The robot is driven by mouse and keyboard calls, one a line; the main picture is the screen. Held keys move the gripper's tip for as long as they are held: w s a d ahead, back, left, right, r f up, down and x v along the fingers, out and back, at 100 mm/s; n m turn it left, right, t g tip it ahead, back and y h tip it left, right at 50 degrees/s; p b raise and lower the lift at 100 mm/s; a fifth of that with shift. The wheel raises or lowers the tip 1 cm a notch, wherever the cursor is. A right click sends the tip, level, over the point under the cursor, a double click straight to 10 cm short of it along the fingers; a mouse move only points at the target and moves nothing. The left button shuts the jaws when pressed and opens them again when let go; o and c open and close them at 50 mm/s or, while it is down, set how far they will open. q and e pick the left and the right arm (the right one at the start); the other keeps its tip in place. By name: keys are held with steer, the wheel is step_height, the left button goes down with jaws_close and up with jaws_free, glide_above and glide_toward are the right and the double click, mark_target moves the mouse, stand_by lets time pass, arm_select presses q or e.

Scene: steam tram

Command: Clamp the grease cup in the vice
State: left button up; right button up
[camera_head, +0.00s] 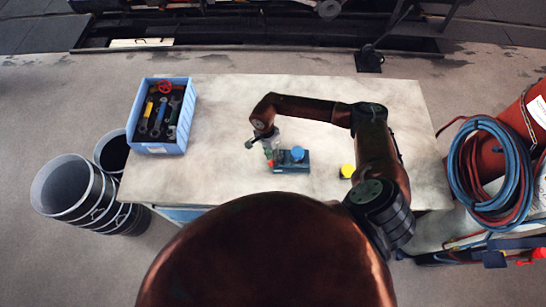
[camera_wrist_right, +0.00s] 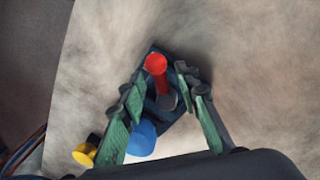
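A small dark blue vice (camera_head: 292,167) stands on the pale table, right of my right gripper (camera_head: 262,144). A round blue piece (camera_head: 298,153) shows on or beside it, and a red piece (camera_head: 269,153) at its left end. I cannot tell which piece is the grease cup. In the wrist view my right gripper (camera_wrist_right: 158,78) is open, its green-padded fingers apart over the vice (camera_wrist_right: 153,105). The red piece (camera_wrist_right: 155,64) shows between the fingertips with no clear contact. The blue piece (camera_wrist_right: 142,138) shows nearer the palm. My left gripper is out of view.
A yellow round piece (camera_head: 347,171) lies right of the vice, close to my arm. A blue crate of tools (camera_head: 161,83) stands at the table's left. Grey buckets (camera_head: 70,190) stand on the floor at left, coiled hoses (camera_head: 488,175) at right. The table's back middle (camera_head: 230,95) is clear.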

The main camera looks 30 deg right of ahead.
jaws_close()
stand_by(0.3)
